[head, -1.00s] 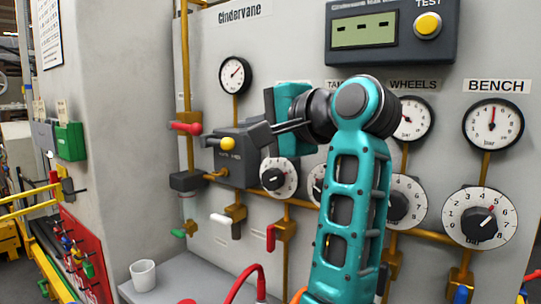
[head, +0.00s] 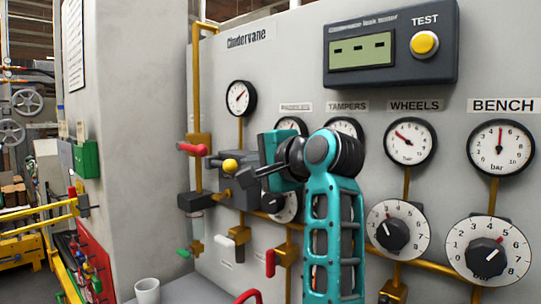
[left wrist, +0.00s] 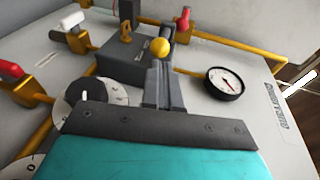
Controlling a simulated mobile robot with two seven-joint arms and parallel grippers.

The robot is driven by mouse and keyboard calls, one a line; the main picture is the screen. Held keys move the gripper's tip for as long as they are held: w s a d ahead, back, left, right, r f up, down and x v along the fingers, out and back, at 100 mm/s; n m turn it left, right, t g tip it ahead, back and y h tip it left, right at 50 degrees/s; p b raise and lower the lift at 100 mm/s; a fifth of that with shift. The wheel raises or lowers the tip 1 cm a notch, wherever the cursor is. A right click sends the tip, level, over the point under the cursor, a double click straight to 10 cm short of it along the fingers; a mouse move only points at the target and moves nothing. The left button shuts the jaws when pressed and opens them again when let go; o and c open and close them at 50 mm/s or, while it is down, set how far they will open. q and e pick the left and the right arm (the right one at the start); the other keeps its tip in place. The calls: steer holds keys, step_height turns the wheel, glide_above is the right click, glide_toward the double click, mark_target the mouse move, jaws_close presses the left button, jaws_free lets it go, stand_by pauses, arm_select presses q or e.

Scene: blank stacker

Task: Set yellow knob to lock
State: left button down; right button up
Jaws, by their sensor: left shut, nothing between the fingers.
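The yellow knob (head: 230,166) is a round ball on a dark grey box (head: 238,194) at the left of the panel. It also shows in the left wrist view (left wrist: 161,47), just beyond my fingertips. My left gripper (head: 247,174) is shut and empty, its fingers pointing at the knob from the right. In the left wrist view its fingers (left wrist: 163,78) lie together, tips at or very close to the ball; I cannot tell whether they touch. The box's lettering is too small to read. My right gripper is not in view.
A red-handled valve (head: 192,149) sits left of the box and a pressure gauge (head: 241,97) above it. Dials, gauges and yellow pipes fill the panel to the right. A white cup (head: 147,290) stands on the ledge below.

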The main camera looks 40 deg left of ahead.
mark_target(226, 162)
arm_select(q)
steer(key=p+x, duration=0.1)
steer(key=x, duration=0.3)
steer(key=shift+w+a+f, duration=0.1)
steer(key=shift+w+a, duration=0.05)
steer(key=shift+a, duration=0.2)
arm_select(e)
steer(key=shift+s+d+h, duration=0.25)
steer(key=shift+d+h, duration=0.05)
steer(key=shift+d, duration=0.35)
arm_select(q)
steer(key=a, duration=0.3)
steer(key=shift+w+a+b, duration=0.15)
steer(key=shift+a+b, duration=0.25)
steer(key=shift+a, duration=0.35)
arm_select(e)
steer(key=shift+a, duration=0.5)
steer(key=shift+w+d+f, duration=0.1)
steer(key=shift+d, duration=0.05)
